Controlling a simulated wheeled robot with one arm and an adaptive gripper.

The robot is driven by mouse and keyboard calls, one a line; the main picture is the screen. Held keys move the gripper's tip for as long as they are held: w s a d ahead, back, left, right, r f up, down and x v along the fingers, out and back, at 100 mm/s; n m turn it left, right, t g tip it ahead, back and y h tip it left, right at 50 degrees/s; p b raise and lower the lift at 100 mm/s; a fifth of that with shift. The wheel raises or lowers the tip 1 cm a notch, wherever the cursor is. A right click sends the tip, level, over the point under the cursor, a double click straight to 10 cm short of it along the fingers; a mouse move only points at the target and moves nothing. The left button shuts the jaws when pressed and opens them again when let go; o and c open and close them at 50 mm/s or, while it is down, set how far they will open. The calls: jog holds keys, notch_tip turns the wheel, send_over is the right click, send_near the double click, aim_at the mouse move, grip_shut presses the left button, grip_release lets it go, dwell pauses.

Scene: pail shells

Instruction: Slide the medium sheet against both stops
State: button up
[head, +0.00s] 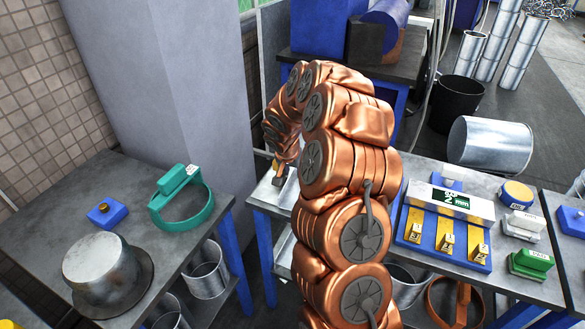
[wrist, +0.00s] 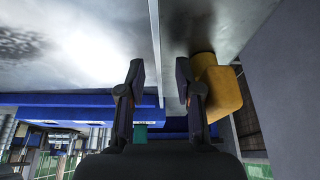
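In the wrist view, a shiny grey metal sheet (wrist: 80,45) fills the upper left, and its thin pale edge runs down between my fingers. I cannot tell its size from this view. My gripper (wrist: 160,90) is open, with its two fingertips apart on either side of that edge. I cannot tell whether they touch the sheet. A blue bar (wrist: 70,99) crosses below the sheet, and a yellow block (wrist: 218,88) is beside the right finger. I cannot tell whether these are the stops. In the head view my copper arm hides most of the work area, including the fingertips.
In the head view, a blue gauge board (head: 440,238) with yellow numbered pieces and small blocks is on the right bench. The left table holds a metal hat-shaped part (head: 100,262), a teal ring tool (head: 180,205) and a blue block (head: 107,212). A grey pillar (head: 165,90) stands behind.

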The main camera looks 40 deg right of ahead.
grip_shut()
dwell(0.8)
